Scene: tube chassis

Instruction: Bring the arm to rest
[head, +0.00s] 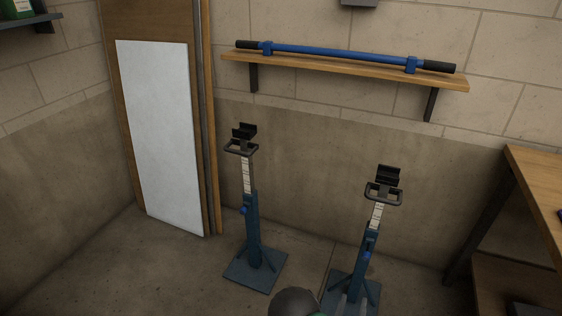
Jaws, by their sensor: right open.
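My left gripper is not in view. A blue tube with black ends (335,53) lies level on the wooden wall shelf (345,72), well away from the gripper.
Two blue stands with black cradles, the left stand (252,222) and the right stand (369,243), are on the floor; both cradles look empty. A wooden bench (536,180) is at the right. A white panel (160,135) is at the left.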

